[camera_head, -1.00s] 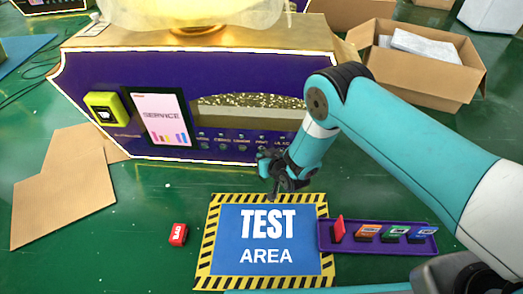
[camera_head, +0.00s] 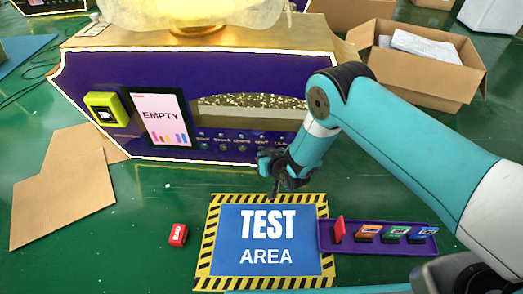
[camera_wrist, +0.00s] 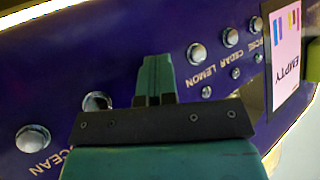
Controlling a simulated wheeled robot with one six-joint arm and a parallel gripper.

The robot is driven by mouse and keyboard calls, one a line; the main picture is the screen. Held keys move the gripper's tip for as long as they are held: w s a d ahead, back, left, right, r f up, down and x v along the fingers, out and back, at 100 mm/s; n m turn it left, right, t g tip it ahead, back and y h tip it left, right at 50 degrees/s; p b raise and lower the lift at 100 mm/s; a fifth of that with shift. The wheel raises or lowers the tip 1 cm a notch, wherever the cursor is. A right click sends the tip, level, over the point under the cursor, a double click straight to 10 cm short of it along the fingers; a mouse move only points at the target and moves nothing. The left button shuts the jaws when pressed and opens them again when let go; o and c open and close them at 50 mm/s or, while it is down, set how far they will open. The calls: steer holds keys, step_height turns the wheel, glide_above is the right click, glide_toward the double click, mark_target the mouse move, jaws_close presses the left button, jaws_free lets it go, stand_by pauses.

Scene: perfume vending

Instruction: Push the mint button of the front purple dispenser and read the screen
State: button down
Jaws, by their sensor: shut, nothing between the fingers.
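The front purple dispenser (camera_head: 250,88) has a row of round silver buttons under its window. Its screen (camera_head: 160,117) reads "EMPTY" above coloured bars; the screen also shows in the wrist view (camera_wrist: 286,50), upside down. My gripper (camera_head: 274,188) is shut and empty, in front of the panel's lower right part. In the wrist view its closed fingers (camera_wrist: 156,75) lie between the lemon button (camera_wrist: 197,53) and a button with a hidden label (camera_wrist: 97,101). That button sits between lemon and ocean (camera_wrist: 30,138). I cannot tell whether the fingers touch the panel.
A yellow-green reader (camera_head: 105,109) is left of the screen. The blue test-area mat (camera_head: 230,262) lies in front, with a red block (camera_head: 178,235) to its left and a purple tray (camera_head: 378,249) of small cartridges to its right. An open cardboard box (camera_head: 430,80) stands behind my arm.

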steer(key=shift+s+p, duration=0.35)
steer(key=shift+s, duration=0.4)
steer(key=shift+s+a+p, duration=0.15)
steer(key=shift+s+p, duration=0.55)
steer(key=shift+s, duration=0.6)
steer(key=shift+s+a+p, duration=0.15)
steer(key=shift+s+p, duration=0.5)
steer(key=shift+s, duration=0.6)
